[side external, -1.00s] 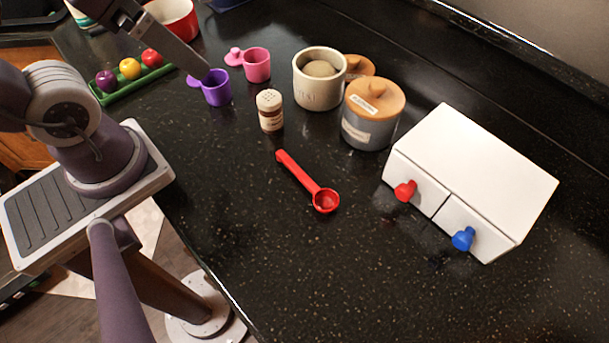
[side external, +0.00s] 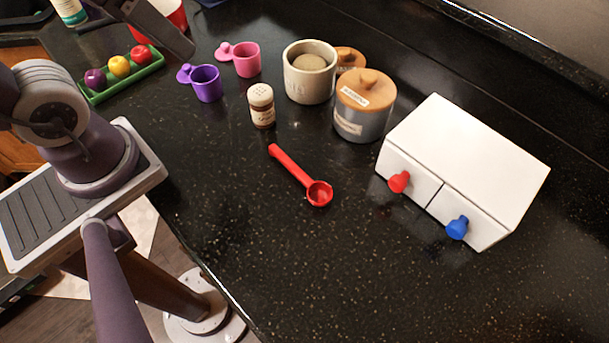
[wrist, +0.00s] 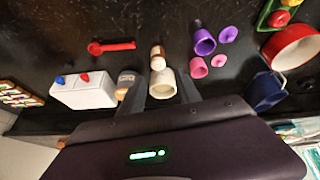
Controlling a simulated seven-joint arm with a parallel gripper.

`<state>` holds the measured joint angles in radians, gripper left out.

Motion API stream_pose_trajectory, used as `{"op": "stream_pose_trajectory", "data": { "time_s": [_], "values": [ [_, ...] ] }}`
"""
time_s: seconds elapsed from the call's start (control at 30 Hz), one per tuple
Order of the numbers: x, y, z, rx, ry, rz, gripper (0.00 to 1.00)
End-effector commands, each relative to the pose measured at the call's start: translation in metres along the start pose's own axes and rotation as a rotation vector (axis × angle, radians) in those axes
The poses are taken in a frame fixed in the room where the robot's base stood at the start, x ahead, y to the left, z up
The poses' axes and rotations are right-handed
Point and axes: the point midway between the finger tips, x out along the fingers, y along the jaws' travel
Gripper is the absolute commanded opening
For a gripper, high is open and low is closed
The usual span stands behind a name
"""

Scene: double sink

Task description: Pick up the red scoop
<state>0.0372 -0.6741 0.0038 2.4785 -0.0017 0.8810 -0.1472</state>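The red scoop (side external: 291,168) lies flat on the black speckled counter, its round bowl toward the lower right and its handle toward the upper left. In the wrist view the red scoop (wrist: 112,46) lies to the upper left, beyond my fingertips. My gripper (wrist: 164,82) is open and empty, its two dark fingers spread apart. In the side view only part of my gripper (side external: 165,28) shows at the top left, above the counter and well away from the scoop. The fingertips are not clear there.
A shaker (side external: 262,107) stands just behind the scoop's handle. A stone crock (side external: 310,80), a lidded grey jar (side external: 363,112) and a white drawer box (side external: 465,165) stand behind and right. Purple (side external: 207,84) and pink (side external: 246,60) cups stand near my gripper. Counter in front is clear.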

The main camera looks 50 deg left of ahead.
Motion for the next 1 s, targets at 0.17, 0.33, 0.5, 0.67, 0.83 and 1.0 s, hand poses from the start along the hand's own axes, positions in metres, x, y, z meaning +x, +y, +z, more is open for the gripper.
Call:
{"op": "stream_pose_trajectory", "data": {
  "time_s": [0.17, 0.33, 0.5, 0.67, 0.83, 1.0],
  "values": [
    [0.053, 0.044, -0.024, -0.553, -0.217, -0.036, 0.40],
    [0.121, 0.093, -0.015, -1.078, -0.329, -0.228, 0.40],
    [0.158, 0.114, 0.001, -1.338, -0.329, -0.359, 0.40],
    [0.176, 0.115, 0.010, -1.377, -0.325, -0.380, 0.40],
    [0.203, 0.113, 0.025, -1.374, -0.327, -0.381, 0.40],
    [0.223, 0.112, 0.034, -1.375, -0.325, -0.377, 0.40]
  ]
}}
